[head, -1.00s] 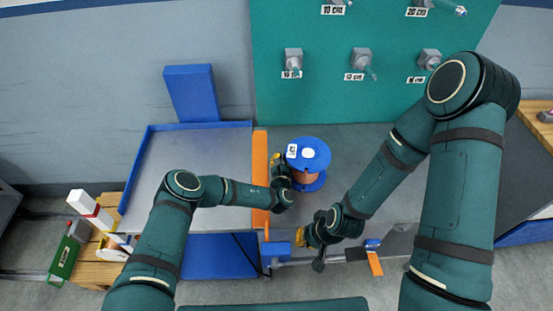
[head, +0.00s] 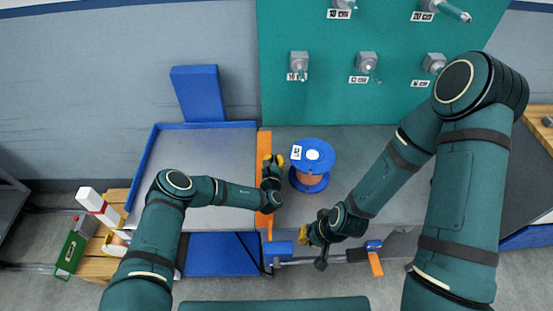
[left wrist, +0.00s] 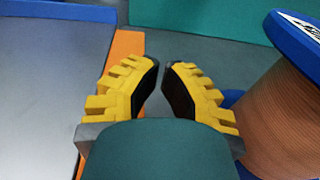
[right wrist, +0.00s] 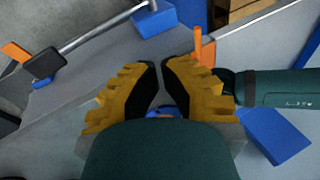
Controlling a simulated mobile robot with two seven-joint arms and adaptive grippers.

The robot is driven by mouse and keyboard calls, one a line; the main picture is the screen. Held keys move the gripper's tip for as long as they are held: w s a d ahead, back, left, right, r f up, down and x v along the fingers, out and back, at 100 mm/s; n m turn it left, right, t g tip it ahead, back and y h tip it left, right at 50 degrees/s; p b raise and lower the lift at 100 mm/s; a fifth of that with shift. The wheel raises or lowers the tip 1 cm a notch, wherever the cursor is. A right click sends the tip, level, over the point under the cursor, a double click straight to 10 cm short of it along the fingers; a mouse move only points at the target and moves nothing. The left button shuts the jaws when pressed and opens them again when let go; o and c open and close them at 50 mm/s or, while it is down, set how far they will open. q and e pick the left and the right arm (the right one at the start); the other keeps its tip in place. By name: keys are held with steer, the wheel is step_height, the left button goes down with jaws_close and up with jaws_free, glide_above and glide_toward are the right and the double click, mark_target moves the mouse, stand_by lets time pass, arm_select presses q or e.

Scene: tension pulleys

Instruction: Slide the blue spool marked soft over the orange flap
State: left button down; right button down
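The blue spool (head: 318,146) with a copper-coloured winding stands upright on the grey bench top. Its white label is too small to read. It also shows at the right edge of the left wrist view (left wrist: 280,105). The orange flap (head: 263,143) is a long strip between the bench and the blue-rimmed tray; it shows in the left wrist view (left wrist: 124,48). My left gripper (head: 273,160) is beside the spool's left side, near the flap, apart from the spool. Its fingertips are slightly apart, with nothing between. My right gripper (right wrist: 161,68) is empty near the bench's front edge, fingertips slightly apart.
The blue-rimmed grey tray (head: 205,150) lies left of the flap and is empty. A teal board (head: 390,100) with several labelled pegs stands behind the bench. A small orange tab (head: 375,264) is at the front. Bench space right of the spool is clear.

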steer(key=shift+w, duration=0.1)
